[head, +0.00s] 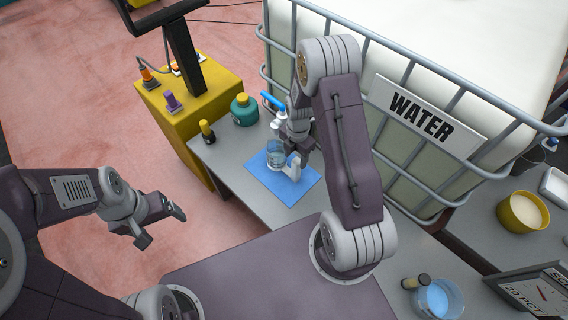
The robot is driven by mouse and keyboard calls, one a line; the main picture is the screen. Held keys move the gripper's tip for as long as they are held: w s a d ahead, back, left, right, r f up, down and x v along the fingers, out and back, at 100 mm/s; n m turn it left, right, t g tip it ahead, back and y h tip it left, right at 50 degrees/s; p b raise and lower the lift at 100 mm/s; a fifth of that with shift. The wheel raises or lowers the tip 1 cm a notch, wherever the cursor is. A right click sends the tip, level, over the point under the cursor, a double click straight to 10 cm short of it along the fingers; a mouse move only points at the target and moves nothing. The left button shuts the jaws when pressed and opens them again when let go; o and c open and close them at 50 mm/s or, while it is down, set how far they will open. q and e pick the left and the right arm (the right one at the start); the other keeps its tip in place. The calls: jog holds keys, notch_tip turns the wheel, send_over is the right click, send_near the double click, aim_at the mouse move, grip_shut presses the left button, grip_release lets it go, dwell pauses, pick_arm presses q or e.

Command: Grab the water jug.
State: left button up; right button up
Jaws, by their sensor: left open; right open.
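A clear water jug (276,155) with a pale handle (295,168) stands on a blue mat (283,187) on the grey bench, below a tap with a blue lever (272,103). My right gripper (297,147) is open and points down, just above and behind the jug's handle side. Its fingers partly overlap the jug in the picture, and I cannot tell if they touch it. My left gripper (163,224) is open and empty, over the floor at the left, well away from the jug.
A large caged tank (408,182) with a WATER sign (421,117) stands right behind the bench. A yellow stand (190,140) is beside the bench. A yellow bucket (522,212) sits at right.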

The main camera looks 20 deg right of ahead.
aim_at(296, 167)
jog(key=f, duration=0.8)
jog(key=shift+w+d+f, duration=0.2)
jog(key=shift+d, duration=0.15)
jog(key=shift+r, duration=0.1)
grip_shut()
